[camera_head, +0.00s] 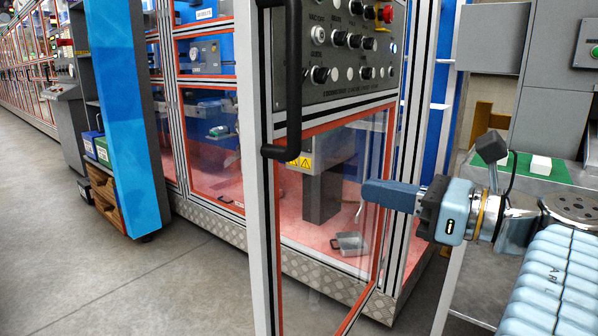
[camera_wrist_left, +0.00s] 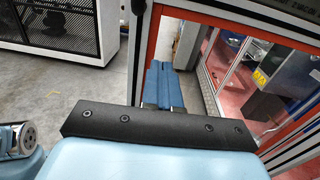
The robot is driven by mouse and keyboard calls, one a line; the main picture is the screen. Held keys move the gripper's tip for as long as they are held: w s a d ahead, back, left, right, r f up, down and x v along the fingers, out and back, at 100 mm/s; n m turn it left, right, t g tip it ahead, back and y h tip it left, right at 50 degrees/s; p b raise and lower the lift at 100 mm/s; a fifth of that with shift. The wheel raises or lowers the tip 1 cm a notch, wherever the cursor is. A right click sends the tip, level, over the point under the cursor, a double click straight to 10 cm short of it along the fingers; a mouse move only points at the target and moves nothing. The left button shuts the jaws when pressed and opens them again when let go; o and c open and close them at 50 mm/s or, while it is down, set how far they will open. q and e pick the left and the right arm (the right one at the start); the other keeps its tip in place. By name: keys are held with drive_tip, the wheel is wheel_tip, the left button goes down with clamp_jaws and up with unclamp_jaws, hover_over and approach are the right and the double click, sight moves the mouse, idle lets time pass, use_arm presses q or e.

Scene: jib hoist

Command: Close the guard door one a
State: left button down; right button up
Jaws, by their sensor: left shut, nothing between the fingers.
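The guard door (camera_head: 263,200) stands open, swung out toward me. It has a pale metal frame, an orange-edged clear window and a black bar handle (camera_head: 293,80) on its near edge. My left gripper (camera_head: 367,191) is shut and empty, its blue fingers pointing left across the door's window, near the far post. In the left wrist view its fingers (camera_wrist_left: 163,82) lie before the door's orange frame (camera_wrist_left: 150,45). I cannot tell whether the fingertips touch the door. My right gripper is not in view.
A control panel with knobs (camera_head: 345,45) sits at the door's upper part. The machine enclosure (camera_head: 205,135) has a pink floor inside. A blue panel (camera_head: 125,110) stands at left. Grey floor (camera_head: 190,285) is clear at front left. A green-topped bench (camera_head: 520,168) is at right.

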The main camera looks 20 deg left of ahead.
sight(282, 169)
use_arm(q)
drive_tip(key=b+x, duration=0.1)
drive_tip(key=x, duration=1.2)
drive_tip(key=shift+a+b, duration=0.35)
drive_tip(key=shift+b, duration=0.05)
